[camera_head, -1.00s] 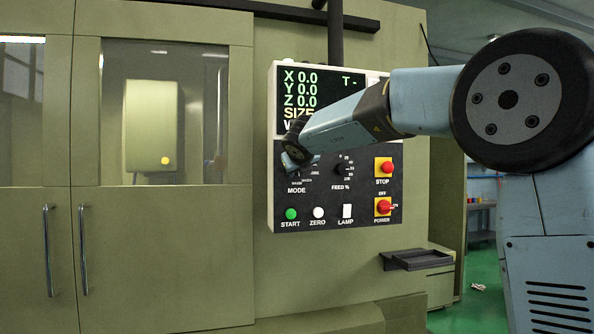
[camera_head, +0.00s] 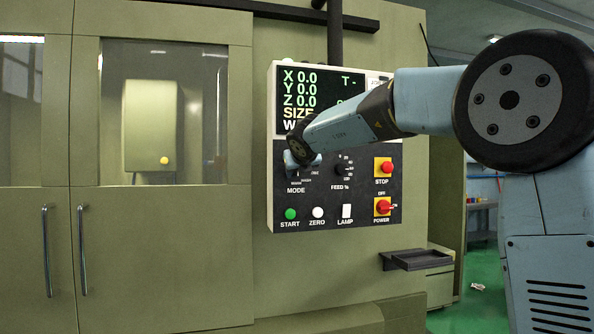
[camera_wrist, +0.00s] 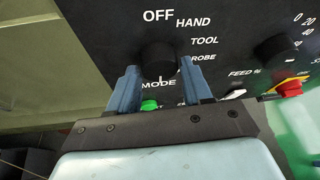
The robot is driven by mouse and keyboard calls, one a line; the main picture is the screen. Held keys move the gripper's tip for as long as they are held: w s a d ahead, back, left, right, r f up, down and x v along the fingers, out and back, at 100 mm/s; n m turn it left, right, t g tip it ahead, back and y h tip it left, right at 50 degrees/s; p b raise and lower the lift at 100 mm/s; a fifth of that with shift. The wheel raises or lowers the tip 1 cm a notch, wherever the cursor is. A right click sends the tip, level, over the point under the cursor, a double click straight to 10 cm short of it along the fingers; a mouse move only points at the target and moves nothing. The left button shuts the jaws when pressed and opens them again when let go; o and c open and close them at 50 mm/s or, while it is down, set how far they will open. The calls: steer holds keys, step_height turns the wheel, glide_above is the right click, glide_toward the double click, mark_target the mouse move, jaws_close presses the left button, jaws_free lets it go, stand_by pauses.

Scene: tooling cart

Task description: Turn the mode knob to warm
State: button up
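The round black mode knob (camera_wrist: 158,58) is on the black control panel, above the word MODE. In the wrist view OFF, HAND, TOOL and a partly covered PROBE label run around it from the top to the right. A short white mark shows just below the knob; I cannot tell whether it is the knob's pointer. A warm label is not readable there. My gripper (camera_wrist: 161,70) is open, with one blue finger on each side of the knob's lower part. Contact is unclear. In the head view my gripper (camera_head: 301,162) covers the knob.
The feed knob (camera_head: 342,169) is close on the right. The red stop button (camera_head: 383,167) and red power switch (camera_head: 383,206) are farther right. The green start button (camera_head: 290,214), zero button (camera_head: 318,212) and lamp switch (camera_head: 347,211) are below. A small shelf (camera_head: 416,260) juts out lower right.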

steer(key=o, duration=0.3)
steer(key=shift+r, duration=0.1)
steer(key=v, duration=1.3)
steer(key=shift+s, duration=0.45)
steer(key=shift+d, duration=0.1)
